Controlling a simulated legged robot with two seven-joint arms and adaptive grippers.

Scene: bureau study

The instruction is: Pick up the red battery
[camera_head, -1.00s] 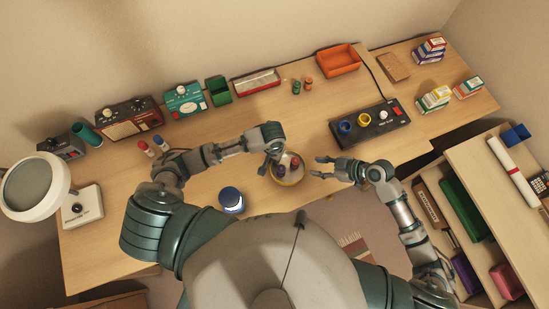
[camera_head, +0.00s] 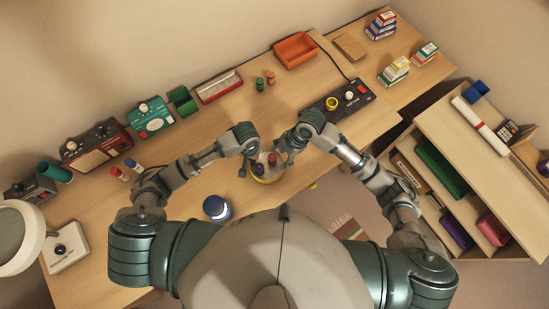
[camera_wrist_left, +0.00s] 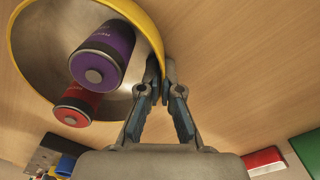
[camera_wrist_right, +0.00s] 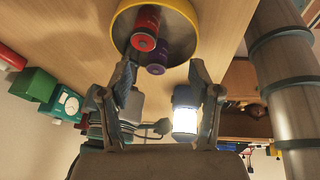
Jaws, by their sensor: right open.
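The red battery (camera_head: 272,158) stands in a yellow-rimmed metal bowl (camera_head: 264,182) on the desk, beside a purple battery (camera_head: 259,169). In the left wrist view the red battery (camera_wrist_left: 76,105) is partly behind the purple battery (camera_wrist_left: 103,53). My left gripper (camera_wrist_left: 161,78) is shut on the rim of the bowl (camera_wrist_left: 22,70), one finger inside and one outside. My right gripper (camera_wrist_right: 163,72) is open and empty, close to the bowl.
Red and blue small bottles (camera_head: 124,170) stand further left. A black control panel (camera_head: 345,103) is to the right, and devices and trays line the back.

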